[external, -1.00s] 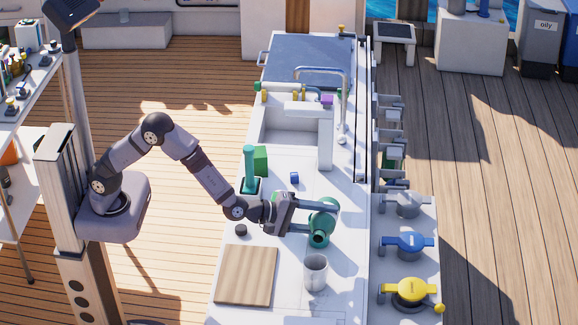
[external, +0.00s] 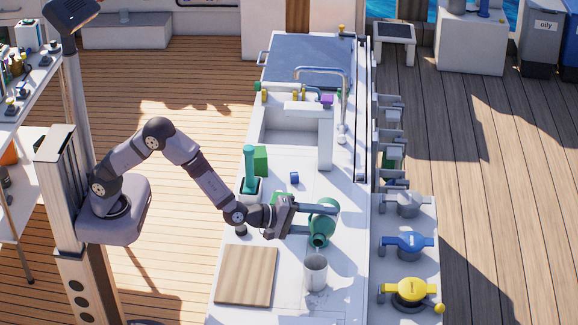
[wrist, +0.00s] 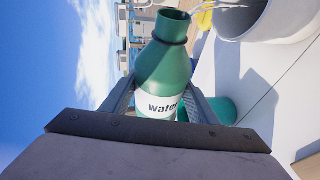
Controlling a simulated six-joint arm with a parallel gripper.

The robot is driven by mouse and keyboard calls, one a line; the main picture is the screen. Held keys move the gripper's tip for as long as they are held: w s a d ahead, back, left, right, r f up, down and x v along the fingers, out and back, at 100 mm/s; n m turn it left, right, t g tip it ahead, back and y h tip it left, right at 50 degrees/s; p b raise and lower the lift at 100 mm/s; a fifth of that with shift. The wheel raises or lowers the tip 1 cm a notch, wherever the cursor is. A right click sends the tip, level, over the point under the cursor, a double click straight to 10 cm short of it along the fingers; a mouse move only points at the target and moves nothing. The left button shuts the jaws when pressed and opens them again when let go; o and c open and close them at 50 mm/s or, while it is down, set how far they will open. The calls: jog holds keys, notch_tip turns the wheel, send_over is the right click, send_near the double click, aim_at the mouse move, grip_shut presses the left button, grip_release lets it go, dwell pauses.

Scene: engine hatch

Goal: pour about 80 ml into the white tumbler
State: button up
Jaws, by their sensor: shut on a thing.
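A green bottle (external: 322,230) with a white band reading "water" is held by my gripper (external: 318,220) above the counter. My gripper is shut on it, with one finger on each side of the body, as the wrist view shows the bottle (wrist: 165,65) between the fingers (wrist: 158,100). The bottle is tilted, with its open mouth toward the front of the counter, on the tumbler's side. The white tumbler (external: 316,272) stands upright on the counter just in front of the mouth; a pale vessel (wrist: 280,18) fills the wrist view's top right. No stream of liquid is visible, and the tumbler's inside is unclear.
A wooden board (external: 246,275) lies left of the tumbler. A small dark round object (external: 241,230) sits under my wrist. A green bottle-like object (external: 250,165), a green block (external: 261,160) and a small blue item (external: 294,178) stand farther back, before the sink (external: 290,130).

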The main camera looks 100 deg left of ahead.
jog(key=shift+a, duration=0.35)
jog(key=shift+f+m, duration=0.1)
jog(key=shift+m, duration=0.2)
dwell(0.4)
jog(key=r+p, duration=0.1)
jog(key=r+n, duration=0.1)
jog(key=r+p, duration=0.1)
jog(key=shift+a+n+p, duration=0.25)
jog(key=shift+n+p, duration=0.05)
jog(key=shift+p, duration=0.05)
jog(key=shift+a+f+n+g+h+b, duration=0.3)
jog(key=shift+a+f+n+h+b, duration=0.1)
jog(key=shift+f+b, duration=0.25)
jog(key=shift+s+r+n+b, duration=0.1)
jog(key=shift+n+b, duration=0.2)
jog(key=shift+d+h, duration=0.1)
jog(key=shift+h, duration=0.2)
jog(key=shift+r, duration=0.1)
jog(key=shift+r+n+b, duration=0.3)
jog(key=shift+r, duration=0.05)
